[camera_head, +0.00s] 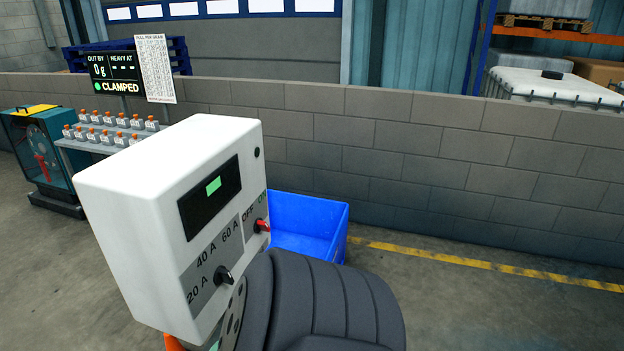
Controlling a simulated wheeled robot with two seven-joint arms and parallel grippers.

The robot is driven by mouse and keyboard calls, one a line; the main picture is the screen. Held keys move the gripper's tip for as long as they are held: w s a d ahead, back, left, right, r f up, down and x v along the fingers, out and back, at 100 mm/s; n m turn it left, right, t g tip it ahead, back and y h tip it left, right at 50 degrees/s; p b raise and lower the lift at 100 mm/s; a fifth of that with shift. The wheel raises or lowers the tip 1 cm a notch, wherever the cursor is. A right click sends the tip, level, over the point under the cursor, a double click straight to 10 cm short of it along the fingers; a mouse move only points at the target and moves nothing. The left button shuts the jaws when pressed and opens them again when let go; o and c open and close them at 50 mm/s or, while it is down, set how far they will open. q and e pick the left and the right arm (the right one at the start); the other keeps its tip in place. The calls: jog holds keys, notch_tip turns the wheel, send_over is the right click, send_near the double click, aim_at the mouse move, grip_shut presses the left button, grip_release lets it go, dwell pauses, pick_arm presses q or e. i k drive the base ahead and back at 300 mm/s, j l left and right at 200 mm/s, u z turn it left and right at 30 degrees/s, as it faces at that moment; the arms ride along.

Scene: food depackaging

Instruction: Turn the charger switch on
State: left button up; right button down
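The charger (145,215) is a white box at the left centre, seen at an angle. Its front has a dark display (196,217) with a lit green patch. Below that is a grey panel with a black dial (222,275) among the marks 20 A, 40 A and 60 A. The red charger switch (262,226) sticks out at the panel's right end, beside OFF and a partly cut-off label that seems to read ON. I cannot tell which way the switch is set. Neither gripper is in view.
A dark grey ribbed shape (330,305) fills the lower middle, close below the switch. A blue crate (325,225) stands behind the charger. A grey block wall (430,150) runs across the back. The right floor is clear.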

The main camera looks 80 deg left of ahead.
aim_at(259, 225)
jog(key=i+l+u, duration=0.1)
jog(key=u, duration=0.4)
jog(key=l+u, duration=0.2)
jog(key=u, duration=0.3)
jog(key=i+l+u, duration=0.1)
jog(key=l+u, duration=0.15)
jog(key=u, duration=0.2)
jog(key=l+u, duration=0.2)
jog(key=u, duration=0.3)
jog(key=l+u, duration=0.2)
jog(key=u, duration=0.3)
jog(key=i+j+u, duration=0.1)
jog(key=j+u, duration=0.2)
jog(key=i+j+u, duration=0.4)
jog(key=j+u, duration=0.2)
jog(key=k+z, duration=0.15)
